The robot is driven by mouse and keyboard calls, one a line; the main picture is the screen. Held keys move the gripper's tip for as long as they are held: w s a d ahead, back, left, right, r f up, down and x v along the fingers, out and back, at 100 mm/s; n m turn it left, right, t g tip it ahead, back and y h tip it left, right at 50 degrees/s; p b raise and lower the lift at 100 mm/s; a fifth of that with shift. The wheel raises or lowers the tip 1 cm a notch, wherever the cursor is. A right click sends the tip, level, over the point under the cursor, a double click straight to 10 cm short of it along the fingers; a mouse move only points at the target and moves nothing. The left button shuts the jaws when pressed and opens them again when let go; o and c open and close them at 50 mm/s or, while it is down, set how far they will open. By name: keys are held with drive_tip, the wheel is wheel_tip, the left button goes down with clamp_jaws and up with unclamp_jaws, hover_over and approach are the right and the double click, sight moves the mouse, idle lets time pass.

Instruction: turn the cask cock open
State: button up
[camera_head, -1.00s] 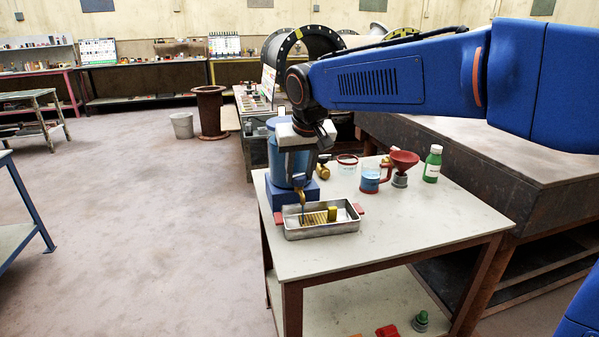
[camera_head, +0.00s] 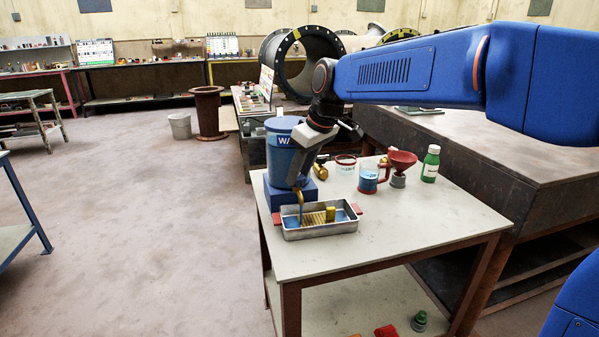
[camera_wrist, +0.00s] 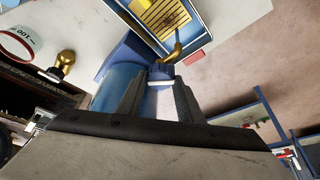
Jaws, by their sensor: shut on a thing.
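The cask (camera_head: 282,155) is a blue cylinder with a partly hidden "WA" label, on a blue block (camera_head: 311,190). Its brass cock (camera_head: 299,196) points down over a metal drip tray (camera_head: 322,232) with a yellow grid. A thin blue stream seems to run from the spout, and blue liquid shows in the tray. My gripper (camera_head: 297,178) reaches down at the cask's front right, tilted. In the wrist view my gripper (camera_wrist: 160,97) has its fingers around the blue, white-edged cock handle (camera_wrist: 161,72), beside the brass spout (camera_wrist: 175,54). The grip contact is partly hidden.
The table's front right is clear.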

idle(0.4)
drive_tip(key=o, duration=1.1)
drive_tip(key=shift+c, duration=0.2)
